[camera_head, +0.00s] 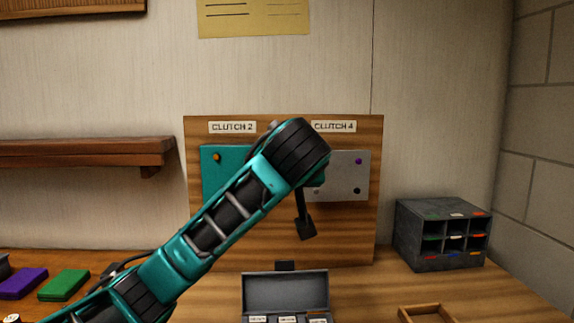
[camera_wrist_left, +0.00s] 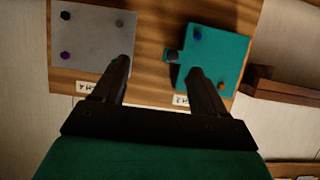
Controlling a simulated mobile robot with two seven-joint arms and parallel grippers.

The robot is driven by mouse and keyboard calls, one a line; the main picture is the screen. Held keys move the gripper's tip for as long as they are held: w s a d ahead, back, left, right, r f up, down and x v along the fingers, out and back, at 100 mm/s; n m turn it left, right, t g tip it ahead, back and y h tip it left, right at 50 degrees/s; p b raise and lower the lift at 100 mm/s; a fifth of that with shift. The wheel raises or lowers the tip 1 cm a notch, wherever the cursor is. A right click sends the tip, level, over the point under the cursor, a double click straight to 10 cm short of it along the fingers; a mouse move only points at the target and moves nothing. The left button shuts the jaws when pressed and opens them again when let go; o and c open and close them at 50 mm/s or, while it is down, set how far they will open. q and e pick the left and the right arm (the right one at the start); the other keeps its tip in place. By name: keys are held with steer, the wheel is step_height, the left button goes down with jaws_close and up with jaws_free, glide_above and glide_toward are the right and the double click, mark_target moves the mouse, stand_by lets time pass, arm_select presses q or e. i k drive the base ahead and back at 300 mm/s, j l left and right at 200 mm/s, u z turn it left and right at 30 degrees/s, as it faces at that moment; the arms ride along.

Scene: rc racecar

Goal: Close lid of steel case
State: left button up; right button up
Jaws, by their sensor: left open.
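The steel case (camera_head: 286,292) is a dark grey box at the bottom middle of the head view. Its lid stands raised at the back, and small white labels show inside at the front; its lower part is cut off by the frame edge. My left arm comes in from the lower left, and my left gripper (camera_head: 305,222) hangs above and behind the case, apart from it, in front of the wooden board. In the left wrist view the gripper (camera_wrist_left: 158,70) has its two fingers spread with nothing between them. The case does not show in that view.
The wooden board (camera_head: 285,247) carries a teal panel (camera_head: 222,160) and a grey panel (camera_head: 350,165). A dark compartment box (camera_head: 412,245) and a small wooden tray (camera_head: 425,308) stand right. Purple (camera_head: 22,284) and green blocks (camera_head: 64,285) lie left. A wall shelf (camera_head: 80,150) juts out.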

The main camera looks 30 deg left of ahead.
mark_target(286, 289)
steer(key=k, duration=1.5)
